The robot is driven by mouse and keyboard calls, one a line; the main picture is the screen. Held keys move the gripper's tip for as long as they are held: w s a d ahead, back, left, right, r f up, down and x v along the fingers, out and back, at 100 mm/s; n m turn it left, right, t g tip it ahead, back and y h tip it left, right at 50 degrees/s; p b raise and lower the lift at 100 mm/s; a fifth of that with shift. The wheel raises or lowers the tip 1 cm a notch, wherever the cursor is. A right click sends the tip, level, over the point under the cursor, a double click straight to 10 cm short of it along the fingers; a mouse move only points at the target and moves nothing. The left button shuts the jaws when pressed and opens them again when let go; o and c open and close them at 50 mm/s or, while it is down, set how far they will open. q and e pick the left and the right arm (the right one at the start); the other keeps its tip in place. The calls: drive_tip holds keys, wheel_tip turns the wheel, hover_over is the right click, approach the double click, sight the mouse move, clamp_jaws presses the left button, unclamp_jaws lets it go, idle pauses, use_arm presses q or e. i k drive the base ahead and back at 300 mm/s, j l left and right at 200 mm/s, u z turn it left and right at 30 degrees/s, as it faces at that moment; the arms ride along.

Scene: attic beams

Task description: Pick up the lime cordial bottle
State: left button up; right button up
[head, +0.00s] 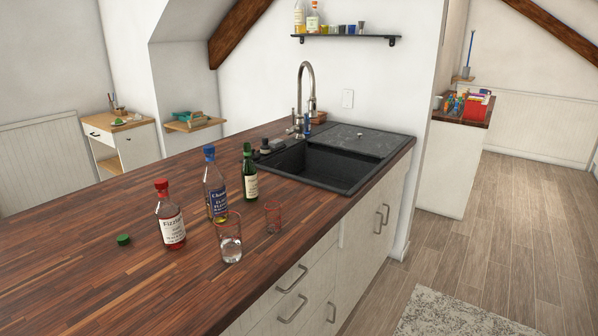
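Three bottles stand upright on the wooden counter. The green bottle (249,172) with a dark green cap and pale label stands nearest the sink; its label is too small to read, but its colour fits the lime cordial bottle. A clear bottle with a blue cap and blue label (215,186) stands just left of it. A clear bottle with a red cap and red-and-white label (169,217) stands further left and nearer. Neither of my grippers is in view.
The wooden counter (95,270) holds a clear tumbler (230,242), a smaller reddish glass (273,219) and a loose green cap (123,240). A black sink (325,168) with a tall tap (300,95) lies behind the bottles. The counter's left part is clear.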

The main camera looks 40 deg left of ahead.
sight(249, 171)
drive_tip(key=i+l+u, duration=0.2)
drive_tip(key=i, duration=0.25)
drive_tip(key=i+u, duration=0.25)
drive_tip(key=i, duration=0.25)
drive_tip(key=i+l+u, duration=0.1)
drive_tip(key=u, duration=0.35)
drive_tip(key=i+l+u, duration=0.25)
drive_tip(key=u, duration=0.15)
drive_tip(key=i+l+u, duration=0.2)
drive_tip(key=u, duration=0.25)
drive_tip(key=i+l+u, duration=0.1)
drive_tip(key=l+u, duration=0.3)
